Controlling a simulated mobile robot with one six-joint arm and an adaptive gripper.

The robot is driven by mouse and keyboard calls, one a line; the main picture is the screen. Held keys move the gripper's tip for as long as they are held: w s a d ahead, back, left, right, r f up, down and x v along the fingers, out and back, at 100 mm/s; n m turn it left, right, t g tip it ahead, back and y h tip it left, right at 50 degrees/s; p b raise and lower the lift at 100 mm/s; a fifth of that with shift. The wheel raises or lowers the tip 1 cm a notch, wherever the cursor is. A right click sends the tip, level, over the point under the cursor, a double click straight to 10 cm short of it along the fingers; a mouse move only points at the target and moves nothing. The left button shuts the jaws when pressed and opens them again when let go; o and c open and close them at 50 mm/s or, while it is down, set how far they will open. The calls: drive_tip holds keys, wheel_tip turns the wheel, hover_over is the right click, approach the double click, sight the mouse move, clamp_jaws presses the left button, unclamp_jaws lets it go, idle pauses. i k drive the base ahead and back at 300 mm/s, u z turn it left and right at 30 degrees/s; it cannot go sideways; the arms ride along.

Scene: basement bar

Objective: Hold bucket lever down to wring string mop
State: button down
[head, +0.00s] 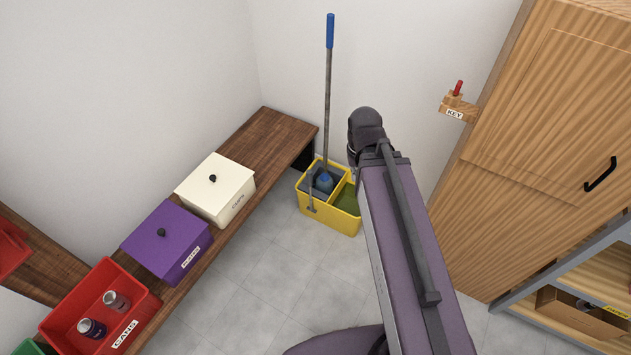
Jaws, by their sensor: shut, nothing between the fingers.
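A yellow bucket (330,219) stands on the floor by the end of the wooden bench. Its left compartment holds a grey wringer (315,171); the right one shows murky green liquid (346,196). A string mop stands upright, with its blue head (325,181) in the wringer and its grey handle (328,100) rising to a blue grip. A thin grey bar, apparently the lever (311,195), runs down the bucket's front left. My arm reaches up just right of the bucket and covers part of its right side. My gripper is not visible; the arm's upper joint hides what lies beyond.
A wooden bench (283,132) along the left wall carries a white box (228,205), a purple box (180,262) and a red bin (75,300) with cans. A wooden cabinet (525,130) and a grey shelf (540,285) stand right. Tiled floor (270,275) before the bucket is clear.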

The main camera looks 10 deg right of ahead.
sight(309, 174)
drive_tip(key=k, duration=1.05)
drive_tip(key=z, duration=0.45)
drive_tip(key=i, duration=2.1)
drive_tip(key=u, duration=0.5)
